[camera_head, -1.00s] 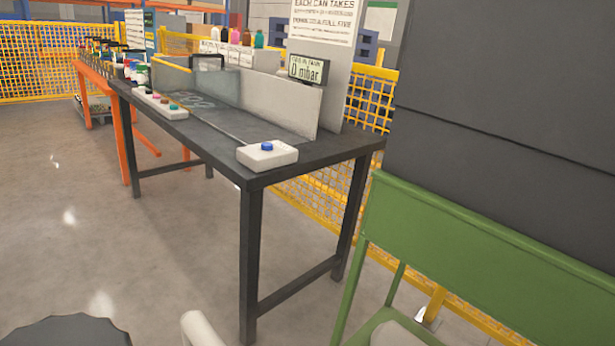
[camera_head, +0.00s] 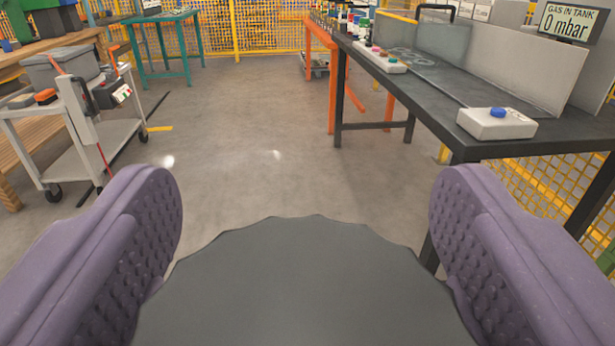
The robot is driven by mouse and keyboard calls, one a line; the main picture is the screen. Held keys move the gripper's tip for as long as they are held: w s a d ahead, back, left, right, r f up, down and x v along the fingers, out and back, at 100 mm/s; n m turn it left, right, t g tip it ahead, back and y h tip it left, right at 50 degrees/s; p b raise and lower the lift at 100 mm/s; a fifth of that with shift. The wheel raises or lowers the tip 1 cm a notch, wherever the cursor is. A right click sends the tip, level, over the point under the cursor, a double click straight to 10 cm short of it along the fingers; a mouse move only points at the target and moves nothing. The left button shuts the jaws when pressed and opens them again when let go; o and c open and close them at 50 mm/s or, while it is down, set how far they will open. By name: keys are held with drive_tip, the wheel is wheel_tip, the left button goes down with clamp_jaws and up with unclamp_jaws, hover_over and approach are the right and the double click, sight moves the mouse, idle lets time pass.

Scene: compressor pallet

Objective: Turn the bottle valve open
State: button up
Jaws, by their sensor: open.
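A dark grey round knob with a scalloped rim (camera_head: 315,290), seemingly the bottle valve, fills the bottom middle of the view. Its top is flat and plain, and its lower part is cut off by the frame edge. The bottle under it is hidden. My gripper (camera_head: 308,230) is open, with one purple, studded jaw on each side of the knob. The jaws overlap the knob's left and right edges in the view. I cannot tell whether they touch it. A display (camera_head: 565,22) at the top right reads "GAS IN TANK 0 mbar".
A black table (camera_head: 440,85) stands at the right, with a white box with a blue button (camera_head: 497,123) near its corner. A grey cart (camera_head: 90,150) stands at the left. Yellow mesh fencing (camera_head: 290,30) is behind. The grey floor between is clear.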

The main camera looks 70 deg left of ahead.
drive_tip(key=c, duration=1)
drive_tip(key=shift+o, duration=0.2)
drive_tip(key=shift+s+a+r+n+g+y+p, duration=0.1)
drive_tip(key=shift+r+n+g+y+p, duration=0.05)
drive_tip(key=shift+n+g+p, duration=0.4)
drive_tip(key=shift+r+n+g+y+p, duration=0.15)
drive_tip(key=shift+n+g+p, duration=0.2)
drive_tip(key=shift+g+p, duration=0.3)
drive_tip(key=n+g, duration=0.2)
drive_tip(key=g, duration=0.2)
drive_tip(key=shift+s+f+n+g, duration=0.25)
drive_tip(key=shift+s+n+g, duration=0.05)
drive_tip(key=shift+n+g, duration=0.1)
drive_tip(key=o, duration=1)
drive_tip(key=shift+c, duration=0.2)
